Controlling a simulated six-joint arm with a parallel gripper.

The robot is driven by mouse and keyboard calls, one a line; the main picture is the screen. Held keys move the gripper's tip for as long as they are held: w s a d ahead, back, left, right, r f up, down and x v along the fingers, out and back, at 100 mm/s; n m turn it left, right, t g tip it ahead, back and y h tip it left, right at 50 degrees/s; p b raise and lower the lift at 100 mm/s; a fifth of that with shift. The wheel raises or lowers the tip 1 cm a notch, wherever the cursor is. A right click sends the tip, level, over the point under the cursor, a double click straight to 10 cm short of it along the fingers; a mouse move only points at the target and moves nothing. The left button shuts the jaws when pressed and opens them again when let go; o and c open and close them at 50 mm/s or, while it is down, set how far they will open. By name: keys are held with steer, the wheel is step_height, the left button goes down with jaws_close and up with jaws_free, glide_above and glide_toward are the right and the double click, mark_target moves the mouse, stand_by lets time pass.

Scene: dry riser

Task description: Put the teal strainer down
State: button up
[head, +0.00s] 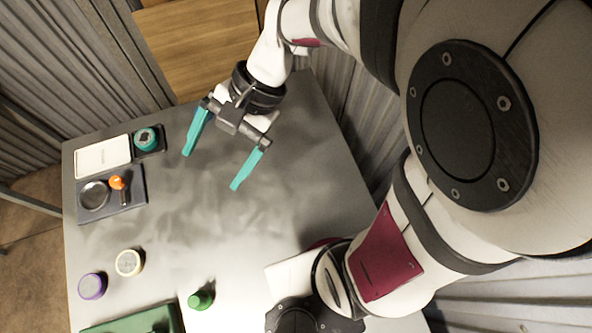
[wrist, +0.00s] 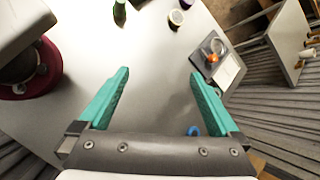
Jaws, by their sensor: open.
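A round teal piece with a dark centre, which looks like the teal strainer (head: 146,139), sits in a dark square holder (head: 161,132) at the table's far left in the head view. My gripper (head: 210,170) is open and empty, to the right of the strainer and apart from it. Its two long fingers are teal as well. The wrist view shows nothing between the fingertips (wrist: 158,73). The strainer is not clearly seen there; the right finger may hide it. A small blue curved thing (wrist: 193,130) shows beside the right finger; I cannot tell what it is.
A white panel (head: 103,157) lies beside the holder. A grey tray (head: 137,198) bears a round metal dish (head: 94,196) and an orange-topped piece (head: 117,183). Purple (head: 92,286), cream (head: 129,262) and green (head: 201,299) pieces stand near a green tray (head: 118,326). The table's middle is clear.

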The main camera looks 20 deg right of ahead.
steer(key=s+d+n+t+h, duration=0.1)
steer(key=s+d+n+h, duration=0.2)
steer(key=s+d, duration=0.6)
steer(key=d+h, duration=0.1)
steer(key=h, duration=0.1)
steer(key=shift+s+n+t+h, duration=0.3)
steer(key=shift+s+t+h, duration=0.05)
steer(key=shift+t+h, duration=0.05)
